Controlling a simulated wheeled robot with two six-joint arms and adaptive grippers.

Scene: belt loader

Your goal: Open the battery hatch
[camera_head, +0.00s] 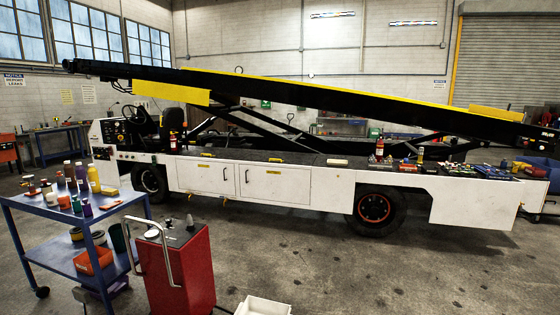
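The white belt loader (330,195) stands side-on across the room, several steps away. Its low side has two white panel doors, a left one (203,183) and a wider right one (285,190). Both look shut, with small dark handles near the seam between them and a small yellow label on each. I cannot tell which panel is the battery hatch, as the labels are too small to read. Neither of my grippers shows in the head view.
A blue cart (75,212) with bottles stands at the front left. A red cabinet (180,268) with a metal handle stands beside it, with a white bin (262,306) at the bottom edge. Concrete floor (330,265) is open before the loader. Tools lie on its right deck.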

